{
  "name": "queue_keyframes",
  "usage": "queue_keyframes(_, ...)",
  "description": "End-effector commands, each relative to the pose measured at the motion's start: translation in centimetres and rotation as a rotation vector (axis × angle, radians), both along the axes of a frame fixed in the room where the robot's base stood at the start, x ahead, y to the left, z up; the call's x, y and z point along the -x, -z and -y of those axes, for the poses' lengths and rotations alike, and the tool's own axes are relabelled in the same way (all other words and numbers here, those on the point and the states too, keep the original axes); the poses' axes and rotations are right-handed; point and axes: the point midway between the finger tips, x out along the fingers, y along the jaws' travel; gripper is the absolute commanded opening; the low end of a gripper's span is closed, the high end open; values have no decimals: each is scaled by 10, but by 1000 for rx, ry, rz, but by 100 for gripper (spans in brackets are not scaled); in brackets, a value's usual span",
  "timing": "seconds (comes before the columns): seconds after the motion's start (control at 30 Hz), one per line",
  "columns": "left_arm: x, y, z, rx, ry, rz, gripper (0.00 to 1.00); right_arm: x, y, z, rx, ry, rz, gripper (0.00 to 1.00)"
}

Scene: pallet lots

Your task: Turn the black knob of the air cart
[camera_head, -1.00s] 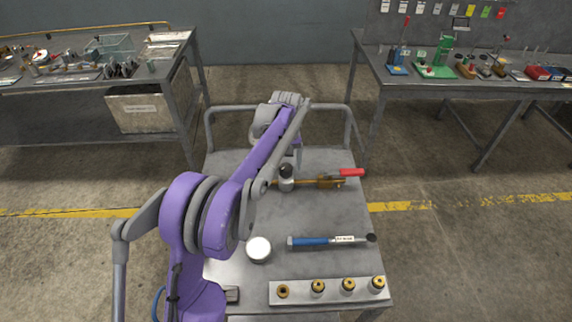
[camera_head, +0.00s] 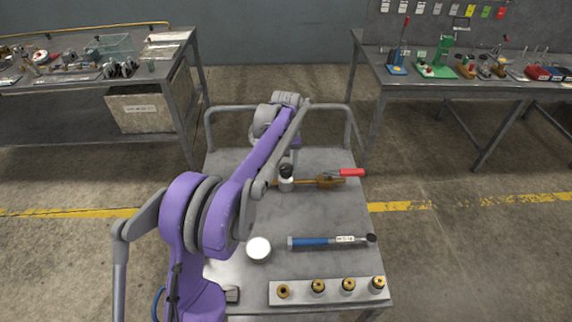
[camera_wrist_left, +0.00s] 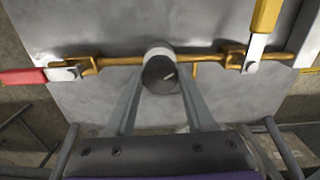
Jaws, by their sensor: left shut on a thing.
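The air cart (camera_head: 325,215) stands in the middle of the head view with a grey top. A brass pipe (camera_head: 318,183) with a red-handled valve (camera_head: 350,172) runs across it. The black knob (camera_head: 286,170) sits on a round pale body on this pipe. My left gripper (camera_wrist_left: 160,84) is shut on the knob, one finger on each side. My arm hides much of that gripper in the head view. My right gripper is not in view.
On the cart top are a white round piece (camera_head: 259,249), a blue-handled tool (camera_head: 325,241) and a strip (camera_head: 300,294) with several brass fittings. A yellow-handled valve (camera_wrist_left: 262,20) is beside the knob. Benches with tools stand at the back left and right.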

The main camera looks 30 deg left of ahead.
Motion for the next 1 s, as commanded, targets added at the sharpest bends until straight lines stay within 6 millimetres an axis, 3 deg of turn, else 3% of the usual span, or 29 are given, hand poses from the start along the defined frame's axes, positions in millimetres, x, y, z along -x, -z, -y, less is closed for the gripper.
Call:
queue_keyframes(0.03,0,0,0,0,-1,0,58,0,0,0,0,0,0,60)
queue_keyframes(0.2,0,0,0,0,-1,0,84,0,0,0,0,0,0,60)
queue_keyframes(0.57,0,-7,0,0,-1,0,84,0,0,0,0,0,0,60)
queue_keyframes(1.0,0,-88,0,0,-2,0,84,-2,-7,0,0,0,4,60)
